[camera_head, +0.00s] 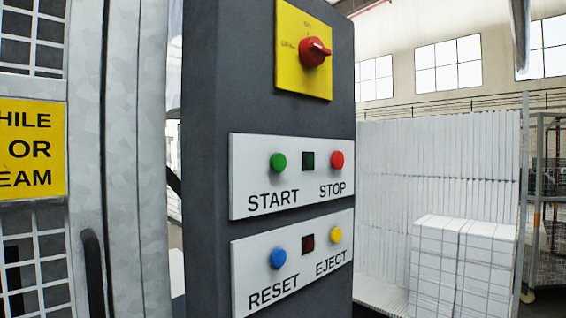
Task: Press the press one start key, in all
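A dark grey control post (210,120) stands in the middle of the head view. Its upper white plate (240,178) carries the green start key (278,162), labelled START, at left. Nothing touches or covers the start key. I cannot read a press number on the post. My gripper is not in view.
A lower plate has a blue RESET key (278,258), a yellow EJECT key (335,235) and a dark red lamp (308,244). A metal guard (120,150) stands left; white foam blocks (462,265) stand right.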

